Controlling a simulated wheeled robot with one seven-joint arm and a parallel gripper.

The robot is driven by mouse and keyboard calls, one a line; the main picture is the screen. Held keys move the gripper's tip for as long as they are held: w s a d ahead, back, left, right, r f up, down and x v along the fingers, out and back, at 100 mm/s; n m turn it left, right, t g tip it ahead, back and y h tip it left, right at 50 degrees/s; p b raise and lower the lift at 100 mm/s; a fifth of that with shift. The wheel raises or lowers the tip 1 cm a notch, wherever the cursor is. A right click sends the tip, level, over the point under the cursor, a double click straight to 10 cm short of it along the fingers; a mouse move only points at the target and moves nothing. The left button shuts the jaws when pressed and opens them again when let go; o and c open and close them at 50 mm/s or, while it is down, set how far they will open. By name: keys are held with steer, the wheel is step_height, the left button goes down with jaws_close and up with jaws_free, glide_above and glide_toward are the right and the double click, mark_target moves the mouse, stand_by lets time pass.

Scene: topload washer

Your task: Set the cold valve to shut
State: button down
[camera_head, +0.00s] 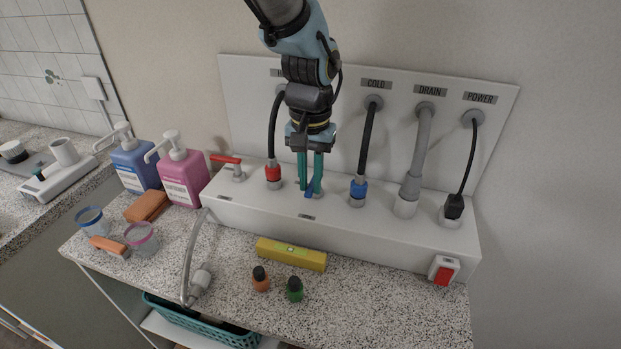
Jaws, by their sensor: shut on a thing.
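The cold valve's blue handle (308,192) shows between the fingertips of my gripper (311,188), on top of the white ledge. The gripper reaches straight down with its teal fingers shut on the blue handle. The valve body and much of the handle are hidden by the fingers, so its exact angle is hard to tell. The cold hose (369,140), with a blue collar, stands to the right under the COLD label.
The hot valve's red handle (226,159) and the red-collared hot hose (275,140) stand left of my gripper. The drain hose (417,160) and power plug (454,206) are right. Bottles, a yellow level (291,254) and a loose grey hose (188,255) occupy the counter.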

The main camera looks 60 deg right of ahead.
steer(key=shift+w+m, duration=0.15)
steer(key=shift+m, duration=0.15)
stand_by(0.4)
steer(key=m, duration=0.1)
steer(key=w+m, duration=0.1)
steer(key=m, duration=0.1)
steer(key=shift+w+a+m+b, duration=0.1)
steer(key=shift+w+m+b, duration=0.15)
steer(key=shift+m+b, duration=0.1)
steer(key=m, duration=0.1)
steer(key=w+m, duration=0.1)
steer(key=m, duration=0.2)
steer(key=shift+w+d+r+m, duration=0.1)
steer(key=shift+w+d+m, duration=0.15)
steer(key=shift+w+d, duration=0.1)
steer(key=m, duration=0.1)
steer(key=w+m+p, duration=0.1)
steer(key=m, duration=0.1)
steer(key=shift+w+d+m, duration=0.1)
steer(key=shift+d+m, duration=0.2)
steer(key=shift+d, duration=0.05)
steer(key=shift+w+d+m+p, duration=0.25)
steer(key=shift+d+m+p, duration=0.1)
steer(key=shift+m, duration=0.8)
steer(key=shift+w+d+m+p, duration=0.2)
steer(key=shift+d+m+p, duration=0.15)
steer(key=shift+m, duration=0.8)
steer(key=c, duration=0.8)
jaws_free()
